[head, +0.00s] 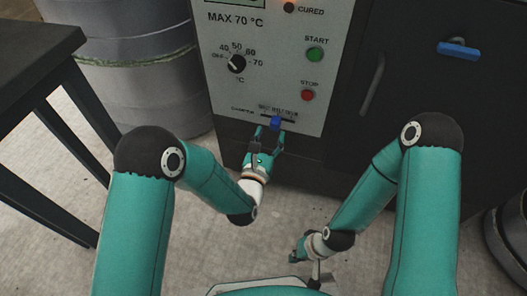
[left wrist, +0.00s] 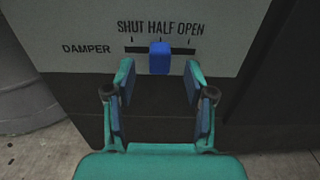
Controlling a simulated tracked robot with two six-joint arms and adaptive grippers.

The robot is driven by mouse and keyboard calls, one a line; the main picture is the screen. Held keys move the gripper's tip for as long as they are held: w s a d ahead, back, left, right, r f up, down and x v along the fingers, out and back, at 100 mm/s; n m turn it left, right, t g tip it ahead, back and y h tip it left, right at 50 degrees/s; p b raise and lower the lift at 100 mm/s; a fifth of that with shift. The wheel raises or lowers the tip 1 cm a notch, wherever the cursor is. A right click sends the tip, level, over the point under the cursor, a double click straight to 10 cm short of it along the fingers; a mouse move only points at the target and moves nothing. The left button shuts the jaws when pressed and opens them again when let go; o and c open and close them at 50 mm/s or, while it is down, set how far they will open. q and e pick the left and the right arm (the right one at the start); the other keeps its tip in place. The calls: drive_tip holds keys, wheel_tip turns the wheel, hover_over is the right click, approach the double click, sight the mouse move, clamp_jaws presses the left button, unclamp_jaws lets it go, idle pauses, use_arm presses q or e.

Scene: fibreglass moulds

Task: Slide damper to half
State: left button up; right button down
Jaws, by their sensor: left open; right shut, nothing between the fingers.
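The damper slider is a blue knob (left wrist: 160,57) on a dark horizontal slot in the panel's lower part, marked SHUT, HALF and OPEN. The knob sits at the middle of the slot, below the word HALF. It also shows in the head view (head: 275,123). My left gripper (head: 269,137) is open just below and in front of the knob. In the left wrist view its two fingers (left wrist: 160,68) stand on either side of the knob, with a gap on both sides. My right gripper (head: 297,254) is shut and empty, low over the floor.
The pale control panel (head: 270,70) carries a temperature dial (head: 237,64), a green START button (head: 315,54) and a red STOP button (head: 308,95). A dark door with a handle (head: 372,85) and a blue latch (head: 458,50) is at right. A dark table (head: 35,45) and grey drums (head: 140,80) stand left.

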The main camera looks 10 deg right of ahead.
use_arm(q)
drive_tip(key=v, duration=0.6)
drive_tip(key=shift+s, duration=0.15)
drive_tip(key=w+a+f+n+y, duration=0.1)
drive_tip(key=w+a+y, duration=0.1)
drive_tip(key=a, duration=0.4)
drive_tip(key=w+a+f+n+y, duration=0.1)
drive_tip(key=a+f+n+y, duration=0.1)
drive_tip(key=a, duration=0.4)
drive_tip(key=s+a+f+m+g+y+p, duration=0.1)
drive_tip(key=s+a+f+m+g, duration=0.1)
drive_tip(key=a+f+m, duration=0.15)
drive_tip(key=s+a+f+m+g+y, duration=0.1)
drive_tip(key=s+a+f+m+g, duration=0.15)
drive_tip(key=f, duration=0.25)
drive_tip(key=s+f+m+g+h, duration=0.1)
drive_tip(key=s+f+m+g, duration=0.45)
drive_tip(key=s+m, duration=0.6)
drive_tip(key=s+f+m+g+h, duration=0.2)
drive_tip(key=s+f+m+g, duration=0.35)
drive_tip(key=m, duration=0.85)
wheel_tip(320, 180, up, 39)
drive_tip(key=s+p, duration=0.2)
drive_tip(key=p, duration=3.6)
drive_tip(key=shift+s+d+r+m+p, duration=0.2)
drive_tip(key=shift+s+d+m+p, duration=0.1)
drive_tip(key=shift+s+m+p, duration=0.05)
